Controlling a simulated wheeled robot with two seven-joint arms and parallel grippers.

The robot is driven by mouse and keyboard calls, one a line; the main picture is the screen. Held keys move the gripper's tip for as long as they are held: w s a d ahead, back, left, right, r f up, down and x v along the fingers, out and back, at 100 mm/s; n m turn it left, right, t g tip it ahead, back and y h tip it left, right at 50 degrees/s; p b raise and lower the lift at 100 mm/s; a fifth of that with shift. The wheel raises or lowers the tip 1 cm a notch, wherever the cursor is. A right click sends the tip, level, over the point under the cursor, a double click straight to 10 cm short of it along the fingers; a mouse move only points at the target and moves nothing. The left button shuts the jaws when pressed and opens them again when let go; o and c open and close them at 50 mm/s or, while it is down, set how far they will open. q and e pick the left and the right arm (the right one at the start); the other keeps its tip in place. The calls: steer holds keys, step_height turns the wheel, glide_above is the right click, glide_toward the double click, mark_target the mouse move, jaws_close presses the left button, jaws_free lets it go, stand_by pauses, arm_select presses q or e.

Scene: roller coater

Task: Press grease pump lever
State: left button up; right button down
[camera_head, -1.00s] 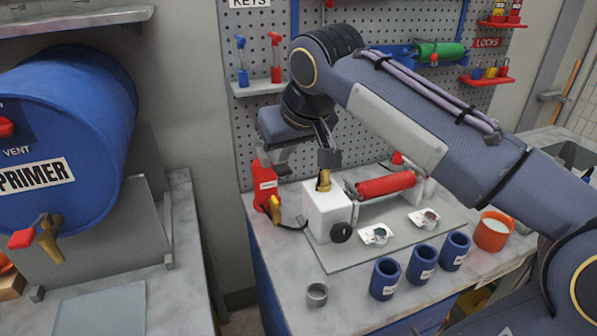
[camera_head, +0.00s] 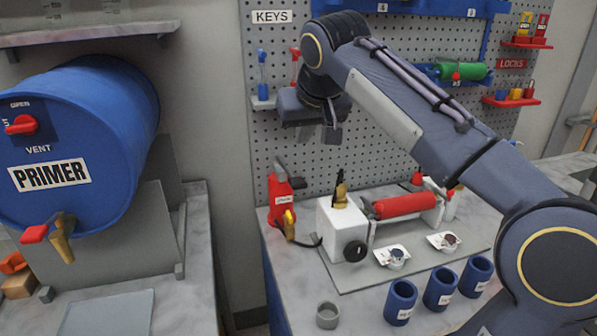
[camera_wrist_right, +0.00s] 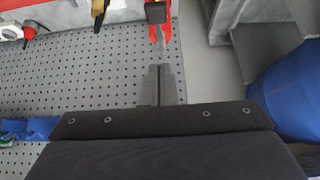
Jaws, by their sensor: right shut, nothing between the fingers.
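The grease pump (camera_head: 281,203) is a small red unit with a pale label, standing at the left end of the bench. A short dark lever (camera_head: 298,183) sticks out to the right near its top. A yellow part is on its front, with a dark hose towards a white block (camera_head: 342,228). My right gripper (camera_head: 319,132) is shut and empty, fingers down, above the pump and apart from it. In the right wrist view the closed fingers (camera_wrist_right: 161,84) point towards a red body (camera_wrist_right: 159,30), apparently the pump. My left gripper is out of view.
A gold fitting with a dark top (camera_head: 340,189) stands on the white block, beside a red roller (camera_head: 404,206). Blue cups (camera_head: 440,288) and a grey ring (camera_head: 327,315) line the front. A pegboard (camera_head: 375,150) stands behind, the blue primer drum (camera_head: 75,140) left.

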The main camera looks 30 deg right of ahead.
glide_above(295, 179)
steer(key=s, duration=0.2)
step_height(295, 179, down, 6)
steer(key=shift+a+f, duration=0.1)
steer(key=shift+a, duration=0.05)
step_height(295, 179, down, 3)
steer(key=shift+w+r+b, duration=0.1)
steer(key=shift+r+b, duration=0.05)
steer(key=shift+b, duration=0.25)
steer(key=shift+f, duration=0.8)
steer(key=shift+s, duration=0.2)
